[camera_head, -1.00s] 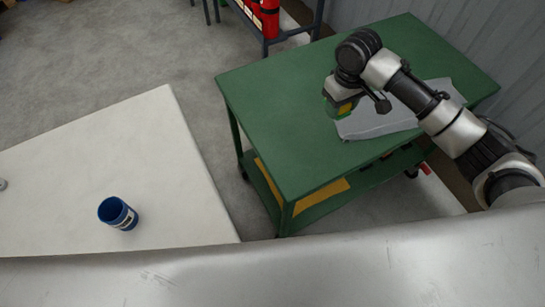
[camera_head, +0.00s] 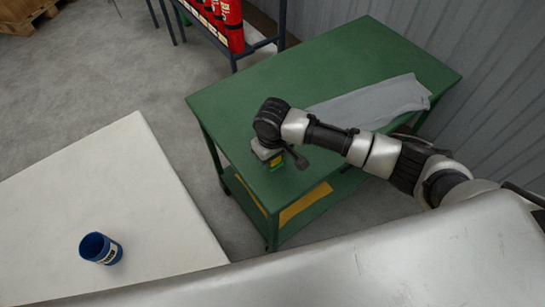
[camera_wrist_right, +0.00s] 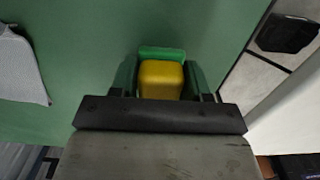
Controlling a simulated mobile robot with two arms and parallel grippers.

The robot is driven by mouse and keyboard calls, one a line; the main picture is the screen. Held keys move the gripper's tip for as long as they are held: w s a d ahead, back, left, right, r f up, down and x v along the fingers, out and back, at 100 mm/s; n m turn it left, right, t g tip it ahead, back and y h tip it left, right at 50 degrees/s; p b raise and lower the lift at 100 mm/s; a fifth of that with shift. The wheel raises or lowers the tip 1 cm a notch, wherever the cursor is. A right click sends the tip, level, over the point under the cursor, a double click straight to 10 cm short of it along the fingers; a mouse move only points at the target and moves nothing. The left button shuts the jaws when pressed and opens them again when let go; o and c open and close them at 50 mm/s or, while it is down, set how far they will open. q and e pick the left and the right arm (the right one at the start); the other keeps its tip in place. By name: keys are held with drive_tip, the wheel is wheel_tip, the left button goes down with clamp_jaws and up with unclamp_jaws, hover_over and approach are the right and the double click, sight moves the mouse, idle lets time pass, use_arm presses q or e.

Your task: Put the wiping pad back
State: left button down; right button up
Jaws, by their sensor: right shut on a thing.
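My right gripper (camera_head: 270,152) is over the near left corner of the green table (camera_head: 330,60), pointing down. It is shut on the wiping pad (camera_head: 276,163), a small yellow block with a green part. In the right wrist view the pad (camera_wrist_right: 161,80) sits between the two fingers of the gripper (camera_wrist_right: 160,82), with green at its far end. I cannot tell whether the pad touches the tabletop. My left gripper is not in view.
A grey cloth (camera_head: 375,100) lies on the table, right of the gripper. A white table (camera_head: 100,180) with a blue cup (camera_head: 100,248) stands at left. A rack of red extinguishers (camera_head: 230,20) stands behind. The green table's left half is clear.

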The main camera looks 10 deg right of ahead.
drive_tip(key=shift+f, duration=0.35)
drive_tip(key=shift+f, duration=0.1)
drive_tip(key=o, duration=1)
drive_tip(key=shift+c, duration=0.2)
wheel_tip(320, 180, up, 12)
drive_tip(key=shift+r+p, duration=0.15)
drive_tip(key=shift+p, duration=0.25)
